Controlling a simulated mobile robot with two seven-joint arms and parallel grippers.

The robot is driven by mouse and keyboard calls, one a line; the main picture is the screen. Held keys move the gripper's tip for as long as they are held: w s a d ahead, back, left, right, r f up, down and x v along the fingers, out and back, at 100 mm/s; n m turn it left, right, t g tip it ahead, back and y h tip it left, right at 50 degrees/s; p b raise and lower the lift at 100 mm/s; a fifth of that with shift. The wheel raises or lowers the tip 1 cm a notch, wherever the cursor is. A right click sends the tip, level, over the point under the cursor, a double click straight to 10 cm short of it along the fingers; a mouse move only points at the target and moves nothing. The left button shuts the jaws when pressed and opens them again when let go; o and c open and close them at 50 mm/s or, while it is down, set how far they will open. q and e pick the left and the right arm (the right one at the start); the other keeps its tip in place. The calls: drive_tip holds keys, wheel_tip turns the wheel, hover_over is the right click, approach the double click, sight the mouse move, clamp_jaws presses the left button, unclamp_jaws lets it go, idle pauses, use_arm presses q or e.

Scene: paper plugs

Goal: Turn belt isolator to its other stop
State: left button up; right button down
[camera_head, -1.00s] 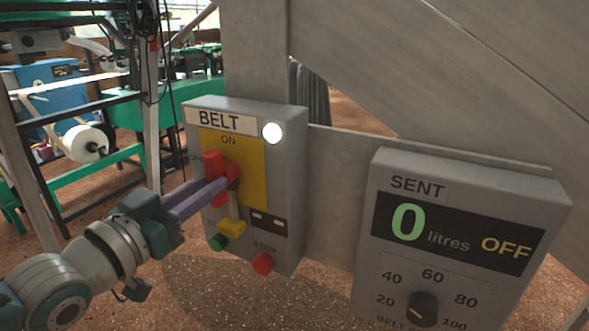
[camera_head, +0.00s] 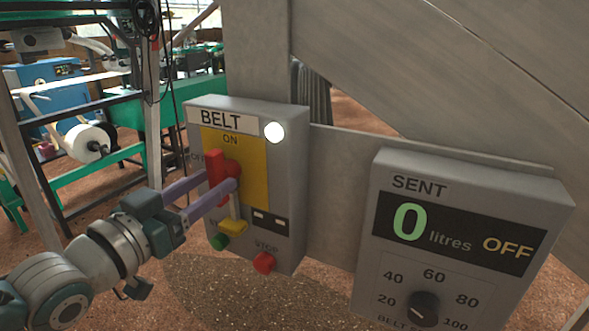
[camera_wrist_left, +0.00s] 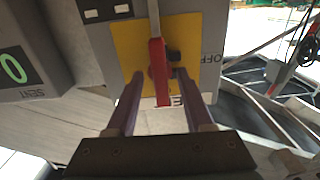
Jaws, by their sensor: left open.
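The belt isolator is a red handle (camera_head: 216,170) on a yellow plate (camera_head: 253,177) on the grey BELT box (camera_head: 287,190). The handle stands upright, its upper end towards the ON label; OFF is marked to the left. In the left wrist view, the red handle (camera_wrist_left: 158,85) lies between the fingers, in front of the yellow plate (camera_wrist_left: 125,50). My left gripper (camera_head: 219,181) is open with its purple fingers at the handle. It also shows in the left wrist view (camera_wrist_left: 159,75), one finger on each side; contact cannot be told. My right gripper is out of view.
A white lamp (camera_head: 274,132) glows on the box. A yellow piece (camera_head: 233,227) hangs below the handle, above a green button (camera_head: 219,242) and a red STOP button (camera_head: 264,263). The SENT panel (camera_head: 470,180) stands to the right, reading 0 litres and OFF.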

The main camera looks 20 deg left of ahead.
use_arm(q)
drive_tip(key=s, duration=1)
drive_tip(key=shift+a, duration=0.4)
